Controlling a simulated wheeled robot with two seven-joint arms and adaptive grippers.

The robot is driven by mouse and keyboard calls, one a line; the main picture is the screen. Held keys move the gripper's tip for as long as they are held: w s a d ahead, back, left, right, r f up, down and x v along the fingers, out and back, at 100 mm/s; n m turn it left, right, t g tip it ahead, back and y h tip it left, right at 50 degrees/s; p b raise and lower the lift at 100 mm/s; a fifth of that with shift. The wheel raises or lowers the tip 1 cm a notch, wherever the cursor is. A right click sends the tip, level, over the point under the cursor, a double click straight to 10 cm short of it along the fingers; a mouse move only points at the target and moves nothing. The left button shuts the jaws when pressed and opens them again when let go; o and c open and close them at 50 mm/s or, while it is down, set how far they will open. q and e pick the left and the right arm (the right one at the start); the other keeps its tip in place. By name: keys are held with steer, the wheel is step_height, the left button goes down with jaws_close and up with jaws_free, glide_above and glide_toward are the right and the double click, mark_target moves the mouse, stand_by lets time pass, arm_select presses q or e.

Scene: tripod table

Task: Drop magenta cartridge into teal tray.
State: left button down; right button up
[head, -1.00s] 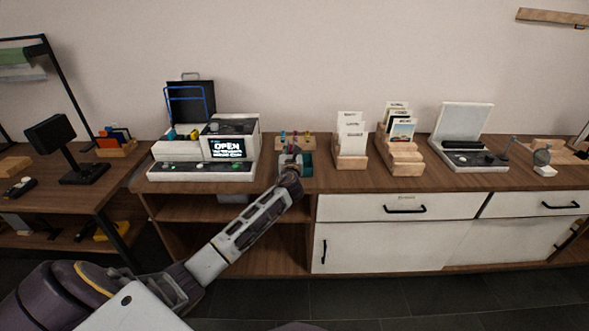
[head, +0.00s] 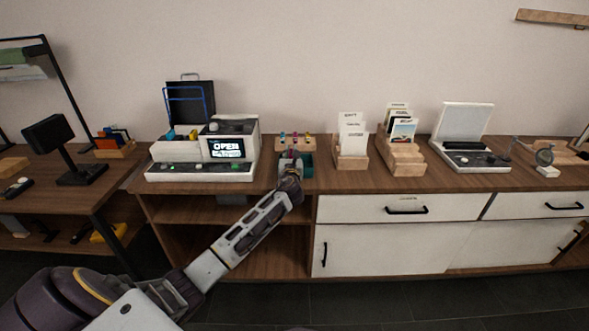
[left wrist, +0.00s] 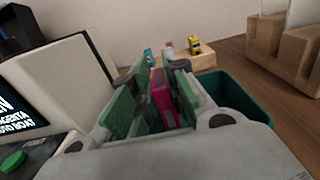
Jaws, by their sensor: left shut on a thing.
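My left gripper (head: 290,172) is over the front of the counter at the teal tray (head: 308,161), covering part of it. In the left wrist view its green-padded fingers (left wrist: 155,98) are shut on a magenta cartridge (left wrist: 163,97). The teal tray's rim (left wrist: 248,98) shows to the right of and behind the fingers there. How far the cartridge is above the tray cannot be told. In the head view the gripper hides the held cartridge. My right gripper is not in view.
A wooden rack (head: 283,148) with small teal, magenta and yellow pieces stands just behind the tray. A wooden card holder (head: 350,162) stands to the right.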

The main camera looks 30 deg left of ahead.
arm_select(q)
steer(key=c, duration=1.3)
jaws_free()
steer(key=shift+c, duration=0.2)
steer(key=v, duration=1.2)
steer(key=shift+s+f, duration=0.1)
